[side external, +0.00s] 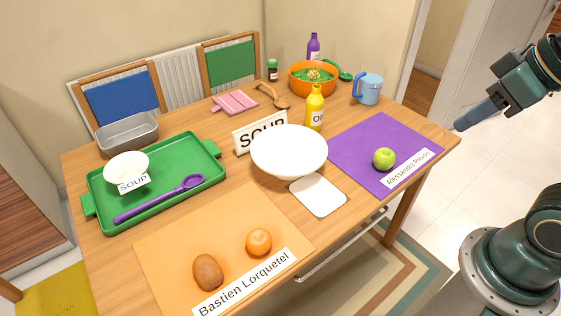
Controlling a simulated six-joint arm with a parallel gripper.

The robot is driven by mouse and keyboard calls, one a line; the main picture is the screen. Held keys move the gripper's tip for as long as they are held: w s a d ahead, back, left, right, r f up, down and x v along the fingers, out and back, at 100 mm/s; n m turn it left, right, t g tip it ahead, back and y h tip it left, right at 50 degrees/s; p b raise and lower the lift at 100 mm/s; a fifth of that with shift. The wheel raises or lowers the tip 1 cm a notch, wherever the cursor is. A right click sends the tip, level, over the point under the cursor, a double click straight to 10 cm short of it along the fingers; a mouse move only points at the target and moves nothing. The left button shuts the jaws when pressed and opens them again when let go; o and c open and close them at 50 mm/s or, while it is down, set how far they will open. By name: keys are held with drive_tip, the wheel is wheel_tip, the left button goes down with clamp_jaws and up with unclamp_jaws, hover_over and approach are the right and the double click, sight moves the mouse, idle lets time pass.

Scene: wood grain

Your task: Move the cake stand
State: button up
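The cake stand (289,148), a wide white round dish, stands near the middle of the wooden table. Its top hides its foot from this camera. It stands in front of a "SOUP" sign and behind a white card. My gripper (462,124) is off the table's right edge, well to the right of the cake stand and above the floor. It touches nothing that I can see. Its fingers look like one narrow grey shape, so I cannot tell whether it is open or shut.
The SOUP sign (258,134) and a yellow bottle (315,108) stand close behind the stand. A purple mat (375,150) with a green apple (384,158) lies right. A green tray (205,170) lies left. An orange mat (170,235) with fruit lies in front.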

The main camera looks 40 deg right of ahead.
drive_tip(key=c, duration=0.6)
drive_tip(key=shift+w+r, duration=0.15)
drive_tip(key=shift+w, duration=0.1)
clamp_jaws()
drive_tip(key=w+a+r, duration=0.1)
drive_tip(key=w, duration=2.4)
drive_tip(key=w+a+f+g, duration=0.1)
drive_tip(key=w+a+f, duration=0.1)
drive_tip(key=w+f, duration=1.9)
drive_tip(key=shift+w+a+g, duration=0.4)
